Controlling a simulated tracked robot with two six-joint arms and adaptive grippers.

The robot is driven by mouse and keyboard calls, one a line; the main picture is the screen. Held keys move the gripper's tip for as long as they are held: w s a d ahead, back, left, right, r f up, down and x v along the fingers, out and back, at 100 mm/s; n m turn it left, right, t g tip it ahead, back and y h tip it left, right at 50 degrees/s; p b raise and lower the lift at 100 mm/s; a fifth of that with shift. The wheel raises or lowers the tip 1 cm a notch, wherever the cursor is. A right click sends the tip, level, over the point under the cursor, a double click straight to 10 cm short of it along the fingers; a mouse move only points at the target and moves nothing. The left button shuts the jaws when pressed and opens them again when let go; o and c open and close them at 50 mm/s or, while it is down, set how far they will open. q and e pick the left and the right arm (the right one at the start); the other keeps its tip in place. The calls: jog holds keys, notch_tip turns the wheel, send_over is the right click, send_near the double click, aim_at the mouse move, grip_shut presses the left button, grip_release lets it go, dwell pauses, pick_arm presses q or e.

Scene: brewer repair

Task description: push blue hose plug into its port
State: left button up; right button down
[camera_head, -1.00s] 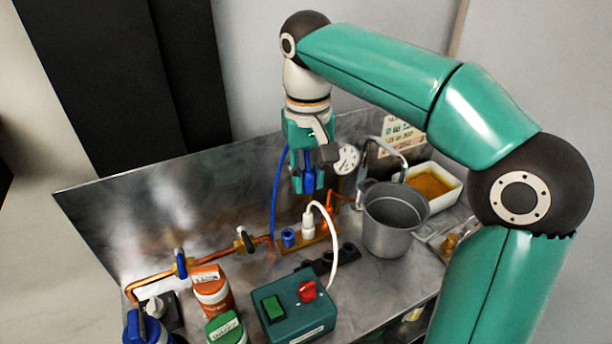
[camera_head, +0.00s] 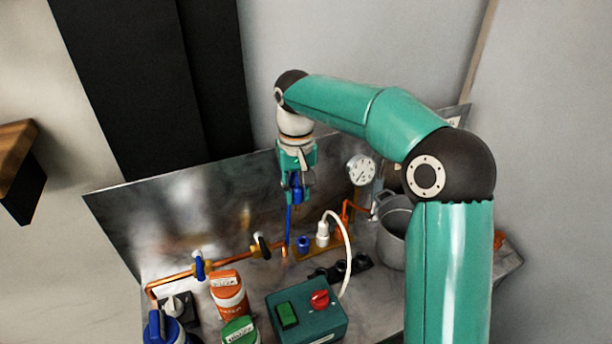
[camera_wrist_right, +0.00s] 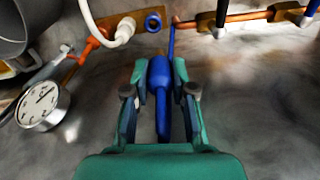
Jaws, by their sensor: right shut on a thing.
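My right gripper (camera_head: 297,184) is shut on the blue hose plug (camera_head: 297,195), holding it pointing down in front of the metal back panel. In the wrist view the plug (camera_wrist_right: 160,82) sits between the two fingers (camera_wrist_right: 158,72). The blue port (camera_head: 304,243) is a short round socket on the brass-coloured strip, below the plug and slightly right of it in the head view. In the wrist view the port (camera_wrist_right: 153,22) shows its open ring beyond the plug's tip, with a gap between them. The blue hose (camera_wrist_right: 171,38) runs beside the port. My left gripper is not in view.
A white plug with its cable (camera_head: 323,232) stands right of the port. A pressure gauge (camera_head: 361,170) and grey pot (camera_head: 392,222) are further right. Copper piping with valves (camera_head: 263,246) lies left. A green switch box (camera_head: 306,313) stands in front.

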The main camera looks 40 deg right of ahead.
jog(key=f, duration=0.2)
jog(key=shift+s+d+f, duration=0.2)
jog(key=shift+d+f, duration=0.1)
jog(key=shift+d, duration=0.1)
jog(key=shift+d+f+b, duration=0.15)
jog(key=shift+f+b, duration=2.95)
jog(key=shift+f, duration=1.05)
jog(key=shift+s+f+b, duration=0.1)
jog(key=shift+f+b, duration=0.85)
jog(key=shift+f, duration=0.55)
jog(key=shift+c, duration=1.6)
grip_release()
jog(key=shift+r, duration=0.15)
